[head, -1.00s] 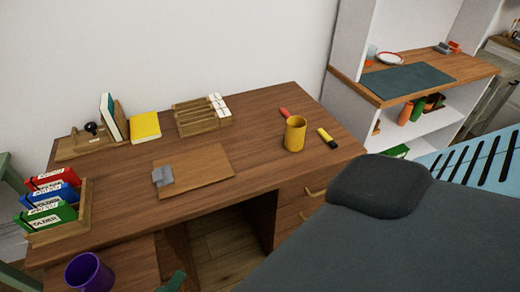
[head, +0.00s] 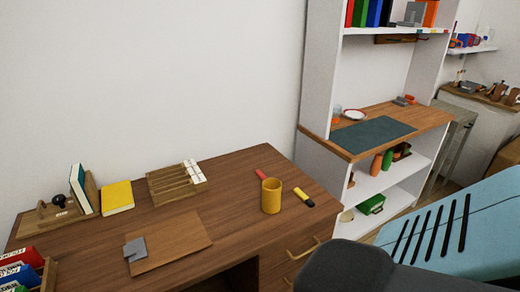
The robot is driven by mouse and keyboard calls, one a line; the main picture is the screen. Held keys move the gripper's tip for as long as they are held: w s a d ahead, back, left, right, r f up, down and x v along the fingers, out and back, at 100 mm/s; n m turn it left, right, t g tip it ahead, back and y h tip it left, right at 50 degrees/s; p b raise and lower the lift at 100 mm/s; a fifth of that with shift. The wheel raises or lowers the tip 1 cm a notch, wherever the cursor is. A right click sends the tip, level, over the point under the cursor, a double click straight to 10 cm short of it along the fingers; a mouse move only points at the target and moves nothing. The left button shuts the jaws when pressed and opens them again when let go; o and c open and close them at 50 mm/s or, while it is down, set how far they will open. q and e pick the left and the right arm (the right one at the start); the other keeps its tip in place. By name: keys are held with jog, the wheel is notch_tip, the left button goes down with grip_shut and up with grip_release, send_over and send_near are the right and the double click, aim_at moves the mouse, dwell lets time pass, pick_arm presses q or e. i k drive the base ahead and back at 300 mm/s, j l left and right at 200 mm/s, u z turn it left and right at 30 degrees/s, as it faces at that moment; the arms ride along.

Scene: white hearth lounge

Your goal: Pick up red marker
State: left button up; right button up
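A red marker (head: 261,175) lies on the wooden desk (head: 230,236), just behind a yellow cup (head: 271,196). The cup stands upright and is close to the marker; I cannot tell whether they touch. A yellow marker with a dark end (head: 303,197) lies to the right of the cup. Neither of my grippers shows in the head view.
A wooden board with a grey piece (head: 180,241), a slotted wooden organizer (head: 175,183) and a yellow book (head: 117,197) are on the desk. Coloured folders (head: 22,272) stand at its left. A dark rounded shape (head: 345,268) covers the lower middle. A white shelf unit (head: 318,75) stands right.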

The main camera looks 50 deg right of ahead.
aim_at(259, 174)
jog(key=z, duration=1.1)
